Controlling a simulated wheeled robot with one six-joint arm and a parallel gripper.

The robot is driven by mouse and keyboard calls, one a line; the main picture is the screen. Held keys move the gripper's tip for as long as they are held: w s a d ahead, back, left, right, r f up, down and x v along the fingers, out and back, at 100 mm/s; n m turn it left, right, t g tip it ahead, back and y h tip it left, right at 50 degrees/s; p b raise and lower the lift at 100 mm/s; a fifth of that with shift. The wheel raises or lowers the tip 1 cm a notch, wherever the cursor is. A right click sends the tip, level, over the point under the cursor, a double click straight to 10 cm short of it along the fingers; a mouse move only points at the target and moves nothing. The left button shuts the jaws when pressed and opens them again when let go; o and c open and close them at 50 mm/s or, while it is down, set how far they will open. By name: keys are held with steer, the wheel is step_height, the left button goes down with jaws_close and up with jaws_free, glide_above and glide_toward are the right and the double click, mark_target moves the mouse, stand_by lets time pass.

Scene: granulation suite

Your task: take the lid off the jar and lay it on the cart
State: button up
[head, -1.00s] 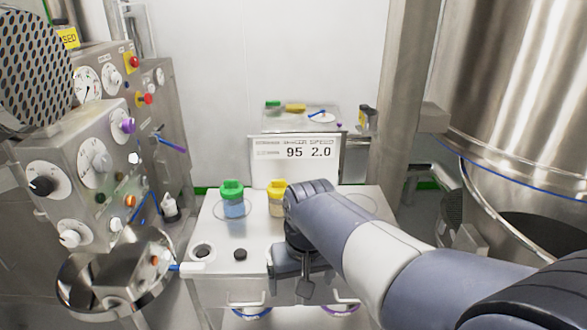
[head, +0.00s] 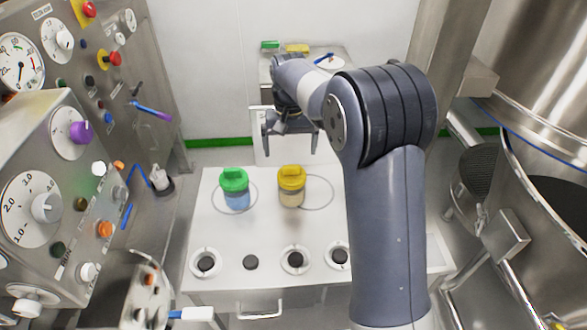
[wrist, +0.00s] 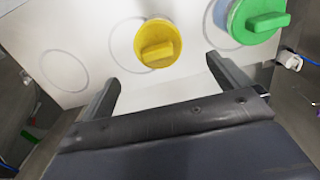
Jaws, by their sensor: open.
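Two lidded jars stand upright on the white cart top (head: 225,245). One jar (head: 236,200) has blue contents and a green lid (head: 233,179); the other jar (head: 291,198) has pale yellow contents and a yellow lid (head: 292,176). Both lids are on. My gripper (head: 290,152) is open and empty, above and beyond the jars at the cart's far side. In the wrist view, the yellow lid (wrist: 158,45) lies past the open fingers, near their middle, and the green lid (wrist: 258,18) is at the upper right. Neither is touched.
Several dark round pieces, some in white rings (head: 295,260), line the cart's front. A drawn circle to the right of the yellow jar is empty. A control panel (head: 75,130) stands left, a steel vessel (head: 540,60) right. A small table (head: 345,62) is behind.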

mark_target(292, 166)
step_height(292, 166, down, 8)
steer(key=shift+s+d+r+p, duration=0.15)
steer(key=shift+r+p, duration=0.1)
steer(key=shift+p, duration=0.45)
steer(key=shift+c, duration=0.4)
steer(key=c, duration=1)
